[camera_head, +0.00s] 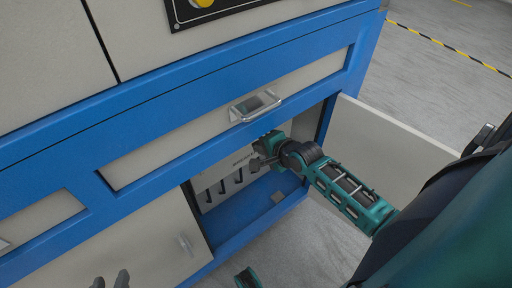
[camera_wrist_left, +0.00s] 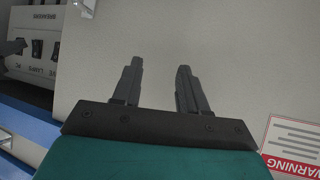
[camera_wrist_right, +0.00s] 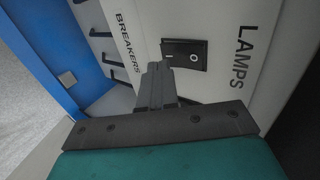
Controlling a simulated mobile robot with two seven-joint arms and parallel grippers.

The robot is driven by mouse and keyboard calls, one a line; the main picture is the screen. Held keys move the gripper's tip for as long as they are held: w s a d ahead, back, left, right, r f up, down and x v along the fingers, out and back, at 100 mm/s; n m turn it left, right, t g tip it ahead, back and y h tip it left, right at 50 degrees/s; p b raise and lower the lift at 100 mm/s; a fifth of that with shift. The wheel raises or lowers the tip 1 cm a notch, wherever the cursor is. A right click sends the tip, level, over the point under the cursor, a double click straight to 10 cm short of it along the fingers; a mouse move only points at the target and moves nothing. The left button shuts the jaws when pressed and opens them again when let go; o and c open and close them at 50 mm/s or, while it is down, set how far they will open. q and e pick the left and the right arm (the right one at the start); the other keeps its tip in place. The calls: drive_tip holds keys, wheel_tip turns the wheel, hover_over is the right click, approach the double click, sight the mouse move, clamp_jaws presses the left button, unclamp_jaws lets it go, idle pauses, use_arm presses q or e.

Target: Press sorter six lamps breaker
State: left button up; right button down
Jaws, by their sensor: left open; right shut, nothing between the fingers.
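The light breaker panel (camera_head: 208,197) is inside the open lower compartment of the blue cabinet; it also shows in the left wrist view (camera_wrist_left: 28,66). In the right wrist view, a black rocker switch (camera_wrist_right: 195,56) marked I and O sits beside the printed word LAMPS. My right gripper (camera_wrist_right: 154,68) is shut and empty, its tips close to the I end of this switch; I cannot tell if they touch. It also shows inside the compartment in the head view (camera_head: 257,162). My left gripper (camera_wrist_left: 158,65) is open and empty, low at the left in the head view (camera_head: 110,279).
Several dark breaker levers (camera_head: 223,186) line the panel under the word BREAKERS. Cabinet doors stand open on the left (camera_head: 150,245) and right (camera_head: 385,145). A drawer handle (camera_head: 256,106) juts out above the compartment. A warning label (camera_wrist_left: 292,148) shows in the left wrist view.

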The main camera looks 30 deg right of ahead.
drive_tip(key=shift+w+a+f, duration=0.1)
drive_tip(key=shift+w+f, duration=0.05)
drive_tip(key=shift+w, duration=0.8)
drive_tip(key=shift+b, duration=0.3)
drive_tip(key=shift+w, duration=0.15)
